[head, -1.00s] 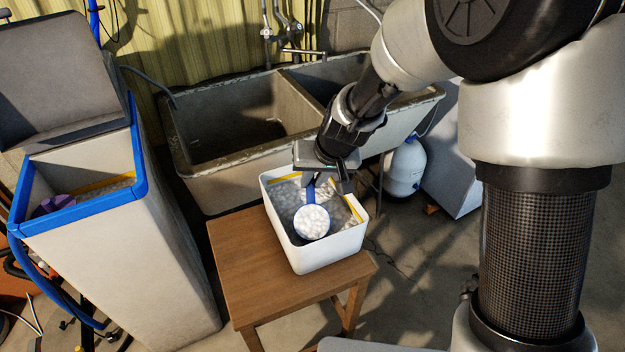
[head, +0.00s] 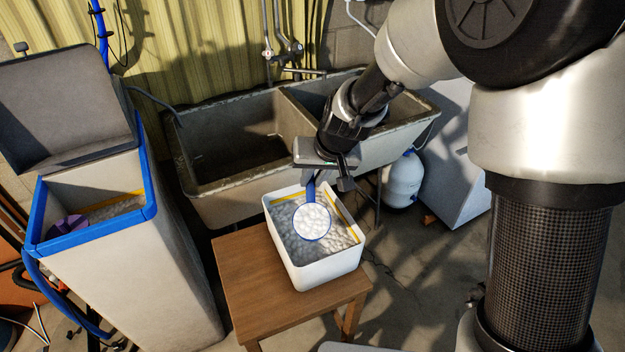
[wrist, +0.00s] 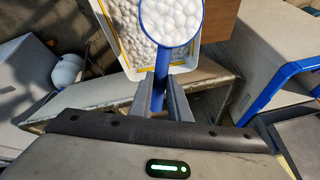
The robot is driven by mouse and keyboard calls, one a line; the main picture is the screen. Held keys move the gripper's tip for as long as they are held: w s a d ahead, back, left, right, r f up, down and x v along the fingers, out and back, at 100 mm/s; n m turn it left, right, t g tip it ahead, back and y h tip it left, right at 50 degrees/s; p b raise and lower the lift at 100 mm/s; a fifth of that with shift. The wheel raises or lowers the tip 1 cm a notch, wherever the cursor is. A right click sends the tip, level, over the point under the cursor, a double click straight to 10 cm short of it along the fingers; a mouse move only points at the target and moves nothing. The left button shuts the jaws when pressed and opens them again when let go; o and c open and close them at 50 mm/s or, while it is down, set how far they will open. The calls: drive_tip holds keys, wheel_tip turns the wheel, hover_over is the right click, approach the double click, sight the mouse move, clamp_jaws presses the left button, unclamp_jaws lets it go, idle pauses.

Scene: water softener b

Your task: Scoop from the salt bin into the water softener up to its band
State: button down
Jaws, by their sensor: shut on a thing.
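My gripper (head: 327,176) is shut on the handle of a blue scoop (head: 311,192), above the salt bin. The scoop's round bowl is heaped with white salt pellets (head: 311,222). The scoop also shows in the wrist view (wrist: 161,82), its handle between the fingers. The white salt bin (head: 327,273) holds more pellets and has a yellow line inside its wall. The water softener (head: 165,270) stands at the left with its lid (head: 65,108) open and a blue rim. Inside it show a yellow band (head: 121,194) and a purple part (head: 66,228); its salt level is partly hidden.
The bin stands on a wooden stool (head: 245,285). A double stone sink (head: 235,200) with taps is behind. A white-blue bottle (head: 405,180) and a grey box (head: 465,170) stand at the right. Open air lies between bin and softener.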

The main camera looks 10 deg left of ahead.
drive_tip(key=shift+r+p, duration=0.5)
drive_tip(key=shift+p, duration=0.45)
drive_tip(key=g+p, duration=0.3)
drive_tip(key=p, duration=0.3)
drive_tip(key=shift+h+p, duration=0.3)
drive_tip(key=shift+h, duration=0.1)
drive_tip(key=shift+g+p, duration=0.7)
drive_tip(key=shift+p, duration=0.3)
drive_tip(key=shift+m+p, duration=0.3)
drive_tip(key=shift+p, duration=0.05)
drive_tip(key=shift+f+g+p, duration=0.15)
drive_tip(key=shift+g+p, duration=0.15)
drive_tip(key=shift+g, duration=0.2)
